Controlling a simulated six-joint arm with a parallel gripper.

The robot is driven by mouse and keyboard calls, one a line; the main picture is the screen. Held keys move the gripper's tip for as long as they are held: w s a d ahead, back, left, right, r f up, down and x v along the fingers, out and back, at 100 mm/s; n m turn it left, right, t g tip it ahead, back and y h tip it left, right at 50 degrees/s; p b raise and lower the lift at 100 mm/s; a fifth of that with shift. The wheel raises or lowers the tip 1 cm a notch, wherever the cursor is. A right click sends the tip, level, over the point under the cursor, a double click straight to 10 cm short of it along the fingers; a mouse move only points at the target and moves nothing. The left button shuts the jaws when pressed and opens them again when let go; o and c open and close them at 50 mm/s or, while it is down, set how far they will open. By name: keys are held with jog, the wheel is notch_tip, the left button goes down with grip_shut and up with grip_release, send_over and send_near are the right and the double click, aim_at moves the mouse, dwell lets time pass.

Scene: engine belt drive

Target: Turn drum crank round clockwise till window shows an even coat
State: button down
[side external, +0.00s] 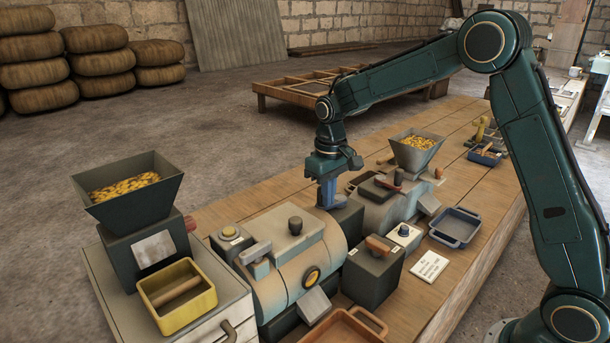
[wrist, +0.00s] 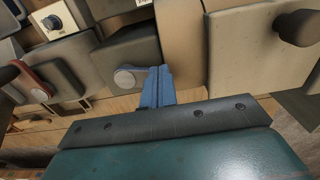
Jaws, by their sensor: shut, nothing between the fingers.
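A pale blue drum (side external: 312,255) lies on its side on the bench, with a beige lid and a dark knob (side external: 295,225). A small round yellow window (side external: 312,277) with a dark rim is on its front; the coat behind it is too small to judge. My blue gripper (side external: 328,203) is shut and empty, pointing down just behind the drum's right end. In the wrist view the shut fingers (wrist: 159,72) are beside a grey round knob (wrist: 125,79) on a dark box (wrist: 128,48). I cannot tell whether this knob belongs to the drum crank.
A dark box (side external: 372,272) with a brown grip and a white box with a blue knob (side external: 403,231) stand in front. A grain hopper (side external: 130,200) and yellow tray (side external: 178,309) are at left.

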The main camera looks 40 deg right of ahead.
jog(key=w, duration=0.2)
jog(key=w+d, duration=0.1)
jog(key=w, duration=0.1)
jog(key=shift+w, duration=0.15)
jog(key=w+d, duration=0.2)
jog(key=d, duration=0.3)
notch_tip(320, 180, up, 8)
jog(key=shift+d, duration=0.15)
dwell(0.9)
